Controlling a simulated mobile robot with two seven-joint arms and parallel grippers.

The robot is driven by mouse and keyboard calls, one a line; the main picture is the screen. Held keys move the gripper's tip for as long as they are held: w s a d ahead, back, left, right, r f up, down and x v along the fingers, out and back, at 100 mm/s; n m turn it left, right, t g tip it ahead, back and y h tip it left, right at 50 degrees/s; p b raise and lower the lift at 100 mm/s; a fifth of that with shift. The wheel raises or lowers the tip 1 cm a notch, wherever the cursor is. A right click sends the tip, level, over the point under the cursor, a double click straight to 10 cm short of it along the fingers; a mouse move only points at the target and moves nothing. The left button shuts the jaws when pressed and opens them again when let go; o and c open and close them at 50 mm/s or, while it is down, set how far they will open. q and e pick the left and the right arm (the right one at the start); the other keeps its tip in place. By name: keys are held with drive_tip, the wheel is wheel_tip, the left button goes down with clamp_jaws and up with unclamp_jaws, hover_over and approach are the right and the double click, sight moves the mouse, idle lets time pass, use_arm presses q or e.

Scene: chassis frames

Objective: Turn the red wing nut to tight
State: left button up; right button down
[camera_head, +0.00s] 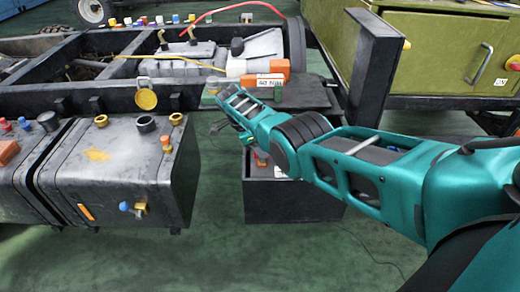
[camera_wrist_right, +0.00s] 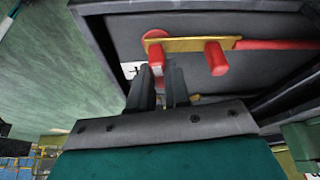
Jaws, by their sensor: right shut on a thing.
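In the right wrist view a red wing nut (camera_wrist_right: 157,54) sits at the left end of a brass bar (camera_wrist_right: 185,44) on a dark panel. The fingers of my right gripper (camera_wrist_right: 160,88) stand on either side of its near end and are shut on it. The fingertips partly cover it, so its exact angle is hard to tell. A second red post (camera_wrist_right: 216,58) stands free to the right on the same bar. In the head view my right arm reaches in from the right and hides most of this spot. My left gripper is not in view.
A black box (camera_head: 292,203) stands below my right wrist. A dark tank (camera_head: 115,175) with caps and valves is at the left. The black chassis frame (camera_head: 120,98) runs behind. A green cabinet (camera_head: 440,50) is at the back right. Green floor (camera_head: 215,255) is clear in front.

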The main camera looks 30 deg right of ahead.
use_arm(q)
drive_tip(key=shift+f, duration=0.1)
use_arm(e)
drive_tip(key=shift+s+a+f, duration=0.1)
drive_tip(key=shift+s+f, duration=0.1)
drive_tip(key=shift+f, duration=0.1)
drive_tip(key=c, duration=1.4)
unclamp_jaws()
drive_tip(key=o, duration=0.3)
drive_tip(key=shift+w, duration=0.1)
drive_tip(key=shift+r, duration=0.15)
drive_tip(key=shift+r, duration=0.1)
drive_tip(key=shift+w+r, duration=0.15)
drive_tip(key=shift+r, duration=0.2)
use_arm(q)
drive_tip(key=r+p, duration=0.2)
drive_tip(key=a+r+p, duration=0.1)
drive_tip(key=p, duration=0.1)
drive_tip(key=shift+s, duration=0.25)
use_arm(e)
drive_tip(key=v, duration=1.2)
drive_tip(key=shift+a, duration=0.1)
